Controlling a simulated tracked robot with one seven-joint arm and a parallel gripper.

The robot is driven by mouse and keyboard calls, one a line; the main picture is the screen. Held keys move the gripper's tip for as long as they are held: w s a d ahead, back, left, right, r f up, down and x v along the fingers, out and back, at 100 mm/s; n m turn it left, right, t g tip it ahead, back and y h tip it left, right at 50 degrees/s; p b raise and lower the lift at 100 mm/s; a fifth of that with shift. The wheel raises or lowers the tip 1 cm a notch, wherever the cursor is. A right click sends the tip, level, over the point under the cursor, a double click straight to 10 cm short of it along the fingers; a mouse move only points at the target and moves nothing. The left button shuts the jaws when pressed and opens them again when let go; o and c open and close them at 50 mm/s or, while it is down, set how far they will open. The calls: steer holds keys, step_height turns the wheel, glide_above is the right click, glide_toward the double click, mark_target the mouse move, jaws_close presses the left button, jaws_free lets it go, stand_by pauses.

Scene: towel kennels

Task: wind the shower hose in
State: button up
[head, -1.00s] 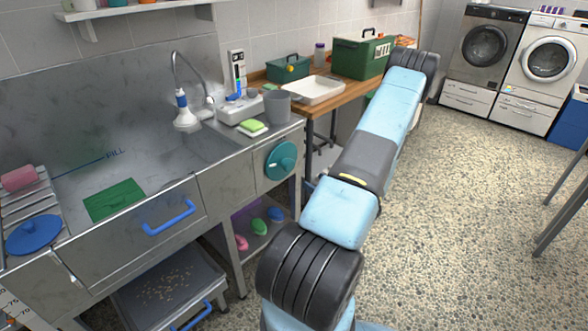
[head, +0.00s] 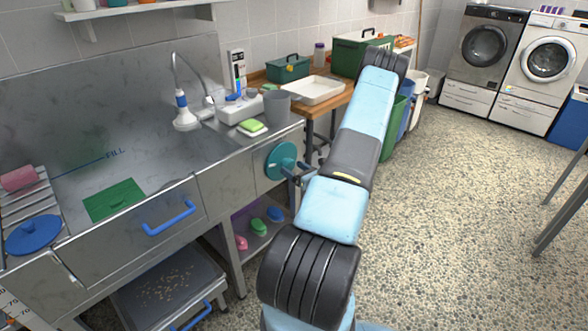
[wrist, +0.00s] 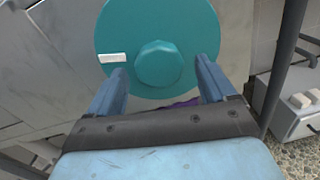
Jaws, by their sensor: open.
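The teal reel wheel (head: 280,160) is on the front of the steel sink unit, at its right end. In the wrist view the wheel (wrist: 190,25) fills the top middle, with a round faceted knob (wrist: 159,63) at its centre and a white mark at left. My gripper (wrist: 160,80) is open, its two blue fingers either side of the knob; I cannot tell whether they touch it. In the head view my gripper (head: 299,175) shows small beside the wheel, partly behind my arm. The shower hose (head: 176,72) arches over the basin to a white shower head (head: 185,118).
The steel basin (head: 110,170) has a blue-handled front panel and a green mat (head: 114,199). A grey cup (head: 277,103) and a sponge (head: 252,127) stand above the wheel. A wooden bench (head: 325,106) is behind. The floor at right is mostly clear.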

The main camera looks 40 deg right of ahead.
steer(key=shift+w, duration=0.55)
steer(key=shift+c, duration=0.5)
